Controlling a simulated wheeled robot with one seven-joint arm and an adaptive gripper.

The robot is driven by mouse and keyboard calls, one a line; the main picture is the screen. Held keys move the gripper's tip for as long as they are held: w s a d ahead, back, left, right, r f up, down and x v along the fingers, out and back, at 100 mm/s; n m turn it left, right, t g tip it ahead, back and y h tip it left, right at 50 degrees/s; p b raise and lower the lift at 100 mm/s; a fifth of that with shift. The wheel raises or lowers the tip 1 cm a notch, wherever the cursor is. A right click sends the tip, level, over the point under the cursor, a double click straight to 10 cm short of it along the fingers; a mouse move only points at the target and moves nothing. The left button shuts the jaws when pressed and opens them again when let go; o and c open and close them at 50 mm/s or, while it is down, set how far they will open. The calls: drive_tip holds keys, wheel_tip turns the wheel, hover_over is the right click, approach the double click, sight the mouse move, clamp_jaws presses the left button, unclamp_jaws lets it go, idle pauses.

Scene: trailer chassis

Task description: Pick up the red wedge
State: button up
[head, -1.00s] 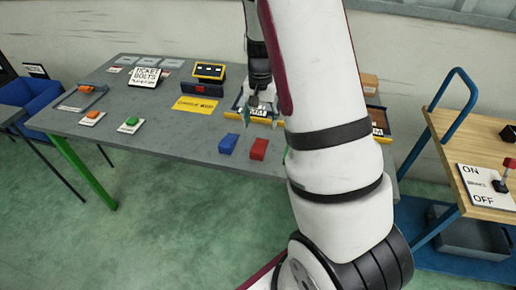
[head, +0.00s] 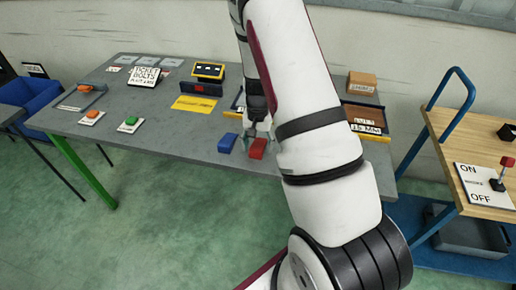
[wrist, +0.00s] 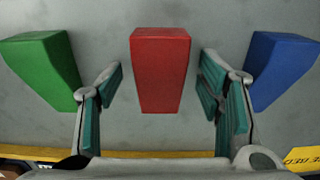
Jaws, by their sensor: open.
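The red wedge (head: 258,149) lies on the grey table near its front edge. In the wrist view the red wedge (wrist: 160,68) is between the two open fingers of my gripper (wrist: 160,92), with a gap on each side. My gripper (head: 257,138) is right at the red wedge in the head view, partly hidden by my arm. The blue wedge (head: 227,143) lies to the left of the red one in the head view; the wrist view shows it on the right (wrist: 284,68). A green wedge (wrist: 45,68) is at the left in the wrist view and is hidden in the head view.
A yellow label (head: 195,103), a black and yellow box (head: 208,72), an orange button (head: 92,117) and a green button (head: 129,124) are on the table. A cardboard box (head: 361,83) stands at the back right. A wooden cart (head: 485,155) is at the right.

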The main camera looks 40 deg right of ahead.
drive_tip(key=c, duration=1.3)
drive_tip(key=shift+r, duration=0.1)
